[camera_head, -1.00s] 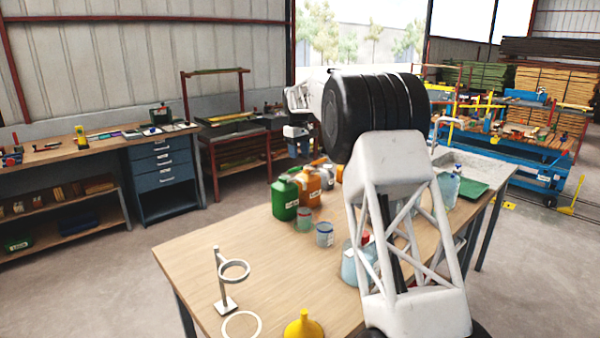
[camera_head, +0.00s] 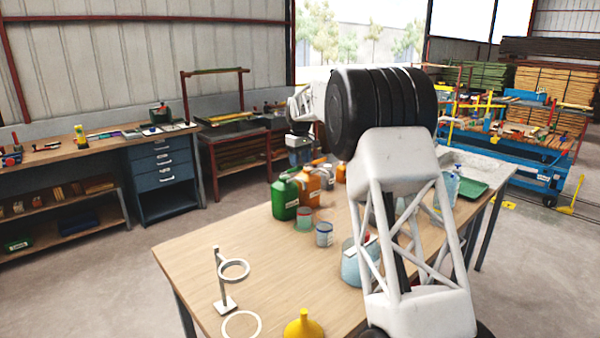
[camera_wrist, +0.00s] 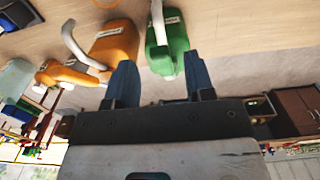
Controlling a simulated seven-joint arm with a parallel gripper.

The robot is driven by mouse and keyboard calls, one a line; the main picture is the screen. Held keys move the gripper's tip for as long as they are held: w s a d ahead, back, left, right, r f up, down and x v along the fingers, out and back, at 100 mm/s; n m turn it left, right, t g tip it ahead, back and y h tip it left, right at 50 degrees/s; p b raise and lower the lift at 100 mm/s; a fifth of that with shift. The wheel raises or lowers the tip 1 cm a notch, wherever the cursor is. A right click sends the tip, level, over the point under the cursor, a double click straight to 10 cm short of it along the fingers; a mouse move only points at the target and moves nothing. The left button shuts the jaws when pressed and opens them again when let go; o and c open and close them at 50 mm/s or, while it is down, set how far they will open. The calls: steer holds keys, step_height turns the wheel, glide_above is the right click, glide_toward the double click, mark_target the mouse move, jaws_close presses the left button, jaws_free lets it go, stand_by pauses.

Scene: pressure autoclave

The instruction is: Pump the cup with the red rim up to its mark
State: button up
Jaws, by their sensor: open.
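Two small cups stand on the wooden table (camera_head: 200,262). The greenish cup (camera_head: 304,218) appears to have a reddish rim; the paler cup (camera_head: 324,235) in front of it has a blue rim. A green jug (camera_head: 285,198) and an orange jug (camera_head: 308,186) stand just behind them. My gripper (camera_head: 300,164) is beyond the jugs in the head view, small and partly unclear. In the wrist view my blue fingers (camera_wrist: 160,72) are spread and empty, with the green jug (camera_wrist: 174,45) and orange jug (camera_wrist: 116,45) ahead. Neither cup is clearly identifiable there.
A clear bluish container (camera_head: 352,262) is partly hidden behind my arm. A bottle (camera_head: 453,186) and green tray (camera_head: 480,192) stand at right.

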mark_target(292, 170)
steer(key=shift+f, duration=2.45)
steer(key=shift+c, duration=0.3)
jaws_close()
